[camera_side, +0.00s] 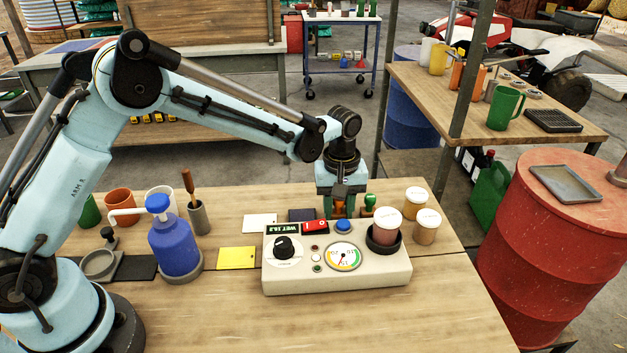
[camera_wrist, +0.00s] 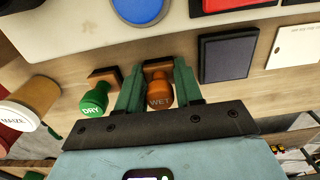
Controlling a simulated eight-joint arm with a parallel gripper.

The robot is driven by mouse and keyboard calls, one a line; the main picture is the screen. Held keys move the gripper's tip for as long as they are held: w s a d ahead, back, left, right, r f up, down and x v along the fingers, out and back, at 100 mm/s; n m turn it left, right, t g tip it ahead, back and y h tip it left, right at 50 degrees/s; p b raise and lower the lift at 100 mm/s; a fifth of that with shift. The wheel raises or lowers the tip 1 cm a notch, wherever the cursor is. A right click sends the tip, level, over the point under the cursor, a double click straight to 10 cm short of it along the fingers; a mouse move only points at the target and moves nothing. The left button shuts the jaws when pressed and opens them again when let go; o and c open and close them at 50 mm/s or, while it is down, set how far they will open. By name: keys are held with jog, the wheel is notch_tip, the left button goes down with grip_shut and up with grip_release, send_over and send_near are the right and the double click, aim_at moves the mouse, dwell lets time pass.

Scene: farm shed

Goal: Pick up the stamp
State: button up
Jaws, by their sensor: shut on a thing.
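Two stamps show in the wrist view. The orange stamp marked WET (camera_wrist: 160,93) stands between the fingers of my gripper (camera_wrist: 158,78), which are shut on its handle. Its wooden block (camera_wrist: 158,66) points away from the wrist camera, and I cannot tell whether it touches the table. The green stamp marked DRY (camera_wrist: 94,100) stands just left of the fingers, apart from them. In the side view my gripper (camera_side: 340,205) is low behind the grey meter box, which hides the fingertips. The green stamp (camera_side: 369,203) shows beside it there.
The meter box (camera_side: 340,280) reads WET. Sample jars (camera_side: 428,222) stand to its right. A dark ink pad (camera_wrist: 227,56) and a white card (camera_wrist: 298,52) lie right of the fingers in the wrist view. A blue bottle (camera_side: 174,245) and yellow card (camera_side: 237,257) are left of the box.

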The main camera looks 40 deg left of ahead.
jog(key=shift+r, duration=5.05)
jog(key=o, duration=0.4)
jog(key=shift+c, duration=1)
jog(key=s+a+f, duration=0.2)
jog(key=s+a, duration=0.3)
jog(key=shift+s+a+f, duration=0.1)
jog(key=shift+f, duration=1.4)
jog(key=shift+s+a+f, duration=0.1)
jog(key=shift+f, duration=1.35)
